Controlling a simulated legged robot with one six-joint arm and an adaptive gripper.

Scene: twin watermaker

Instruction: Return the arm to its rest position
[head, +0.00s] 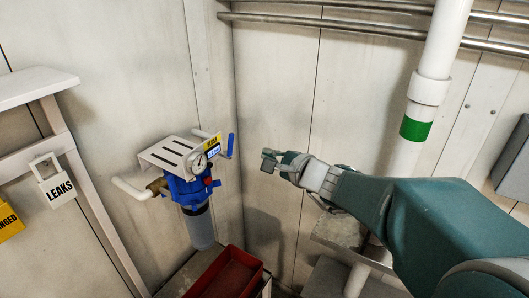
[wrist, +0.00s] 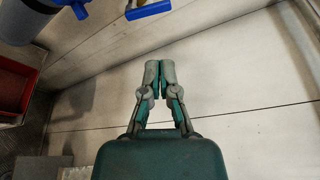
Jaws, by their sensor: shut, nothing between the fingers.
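My gripper (head: 270,160) is at the end of my teal arm, which reaches in from the lower right in the head view. It is held in the air to the right of a blue filter housing with a gauge (head: 190,185), apart from it. In the wrist view my gripper (wrist: 160,66) has its two grey fingertips together, with nothing between them. The pale wall panels lie behind it.
A blue lever handle (head: 231,145) is on the filter unit, left of my gripper. A red tray (head: 228,275) is below. A white vertical pipe with a green band (head: 416,129) stands behind my arm. A tag reading LEAKS (head: 57,188) hangs at left.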

